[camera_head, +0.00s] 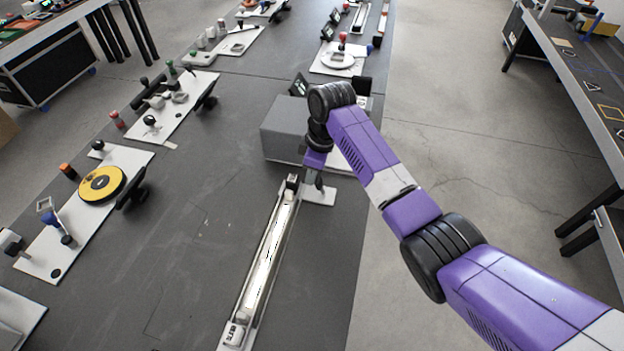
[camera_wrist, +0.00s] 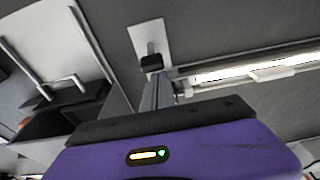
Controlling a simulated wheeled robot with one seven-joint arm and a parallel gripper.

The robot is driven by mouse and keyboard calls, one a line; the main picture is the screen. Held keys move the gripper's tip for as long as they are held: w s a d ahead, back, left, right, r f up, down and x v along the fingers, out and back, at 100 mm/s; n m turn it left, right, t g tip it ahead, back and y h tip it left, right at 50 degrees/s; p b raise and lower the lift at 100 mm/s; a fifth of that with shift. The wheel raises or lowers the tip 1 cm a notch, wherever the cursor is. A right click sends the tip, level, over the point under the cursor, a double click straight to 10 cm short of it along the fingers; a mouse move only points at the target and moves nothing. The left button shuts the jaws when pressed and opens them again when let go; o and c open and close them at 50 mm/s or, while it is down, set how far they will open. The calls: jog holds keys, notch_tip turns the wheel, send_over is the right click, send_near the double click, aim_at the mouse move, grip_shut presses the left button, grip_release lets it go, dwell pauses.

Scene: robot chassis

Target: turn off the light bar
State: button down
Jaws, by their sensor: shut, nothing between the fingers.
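The light bar (camera_head: 266,258) is a long, narrow strip on the grey table. It glows bright white, and it also shows in the wrist view (camera_wrist: 250,70). A small dark block sits at its far end (camera_head: 292,182). My gripper (camera_head: 319,184) is shut and empty, just right of that far end, over a small white plate (camera_head: 325,196). In the wrist view my gripper (camera_wrist: 157,82) points at a small black piece (camera_wrist: 152,62) by the white plate. I cannot tell whether the fingers touch it. The light bar's switch cannot be made out clearly.
A grey box (camera_head: 285,128) stands just beyond my gripper. White boards with a yellow disc (camera_head: 102,184) and several knobs line the left side. A board with a round white dial (camera_head: 337,60) lies farther back. The table left of the light bar is clear.

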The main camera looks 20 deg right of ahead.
aim_at(319, 181)
jog(key=shift+s+d+r, duration=0.15)
jog(key=shift+s+d, duration=0.15)
jog(key=shift+d, duration=0.15)
jog(key=shift+s+d+r+t+y+p, duration=0.1)
jog(key=shift+s+d+t+y+p, duration=0.15)
jog(key=shift+y+p, duration=0.25)
jog(key=t+y, duration=0.1)
jog(key=s+d+t+y, duration=0.1)
jog(key=shift+d+y, duration=0.3)
jog(key=shift+r, duration=0.2)
jog(key=shift+r+p, duration=0.7)
